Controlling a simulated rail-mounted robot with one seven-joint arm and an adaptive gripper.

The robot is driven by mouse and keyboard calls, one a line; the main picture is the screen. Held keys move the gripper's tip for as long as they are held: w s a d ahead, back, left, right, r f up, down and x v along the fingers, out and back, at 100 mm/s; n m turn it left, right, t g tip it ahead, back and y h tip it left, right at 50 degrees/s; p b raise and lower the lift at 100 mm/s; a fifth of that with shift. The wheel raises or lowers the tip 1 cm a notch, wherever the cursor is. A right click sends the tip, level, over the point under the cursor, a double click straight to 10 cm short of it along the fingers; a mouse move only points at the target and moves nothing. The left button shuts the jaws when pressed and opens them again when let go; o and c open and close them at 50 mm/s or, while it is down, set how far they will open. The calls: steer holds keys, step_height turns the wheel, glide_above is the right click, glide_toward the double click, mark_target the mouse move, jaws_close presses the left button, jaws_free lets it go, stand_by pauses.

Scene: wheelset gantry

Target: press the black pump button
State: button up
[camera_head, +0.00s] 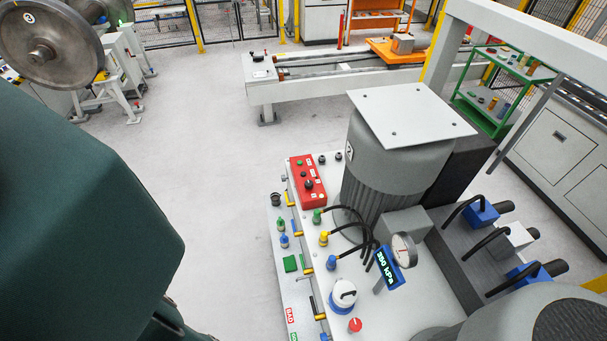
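A red control box (307,186) sits on the white top of the pump unit, near its left edge. A round black button (308,184) stands out on the box's top face. A small green button (299,163) is at the box's far end. Small labels on the box are too small to read. My gripper is not in view. A large dark green body, probably a part of my arm, fills the left and lower left. Nothing touches the red box.
A grey motor (387,175) with a square plate stands right of the box. A gauge (404,250) with a blue kPa display, black hoses and a white-blue dial (343,295) are nearer. Coloured fittings line the left edge. Open floor (215,150) lies left of the unit.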

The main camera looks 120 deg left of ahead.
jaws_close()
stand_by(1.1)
